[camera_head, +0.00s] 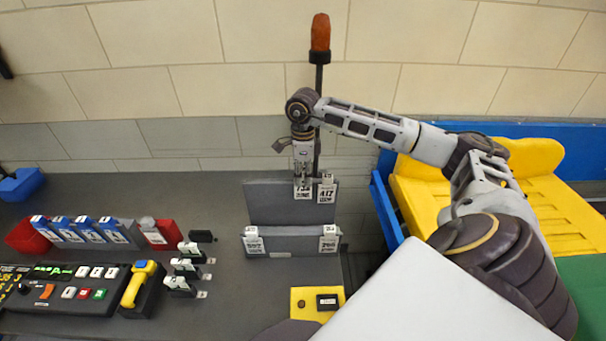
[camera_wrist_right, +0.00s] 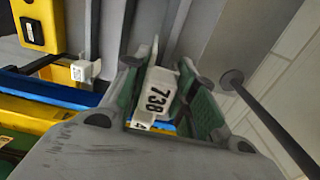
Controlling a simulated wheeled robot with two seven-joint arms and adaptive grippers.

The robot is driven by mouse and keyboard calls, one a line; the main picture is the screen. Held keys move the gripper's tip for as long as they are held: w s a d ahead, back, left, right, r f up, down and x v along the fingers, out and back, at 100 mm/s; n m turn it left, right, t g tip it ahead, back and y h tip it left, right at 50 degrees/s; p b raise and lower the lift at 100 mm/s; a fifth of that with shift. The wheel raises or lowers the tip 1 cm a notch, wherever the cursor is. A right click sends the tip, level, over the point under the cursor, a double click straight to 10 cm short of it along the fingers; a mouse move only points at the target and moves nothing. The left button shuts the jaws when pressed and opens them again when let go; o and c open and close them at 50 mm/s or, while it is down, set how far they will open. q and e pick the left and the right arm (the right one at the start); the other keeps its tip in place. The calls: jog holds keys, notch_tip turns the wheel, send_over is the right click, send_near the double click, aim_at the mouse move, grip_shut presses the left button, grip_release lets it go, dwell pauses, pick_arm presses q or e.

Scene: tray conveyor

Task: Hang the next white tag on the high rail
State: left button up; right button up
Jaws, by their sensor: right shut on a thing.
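My right gripper (camera_head: 303,177) is shut on a white tag (camera_head: 303,192) by its upper part. The tag hangs at the top edge of the tall grey panel, which carries the high rail (camera_head: 265,184). In the right wrist view the tag (camera_wrist_right: 157,95) sits between the green finger pads and reads 738. I cannot tell whether it touches the rail. Another white tag (camera_head: 326,190) hangs close on its right. Two more tags, left (camera_head: 253,242) and right (camera_head: 329,240), hang on the lower rail (camera_head: 290,232). My left gripper is not in view.
Several white tags in dark holders (camera_head: 187,267) stand left of the rack. Blue and red bins (camera_head: 95,232), a control panel (camera_head: 65,288) and a yellow box (camera_head: 315,302) are on the counter. A dark post with an orange lamp (camera_head: 320,35) rises behind the rack.

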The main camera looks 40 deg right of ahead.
jog(key=shift+f+b, duration=0.75)
jog(key=shift+f, duration=0.35)
jog(key=o, duration=1.1)
jog(key=shift+r, duration=6)
jog(key=shift+a+f, duration=0.1)
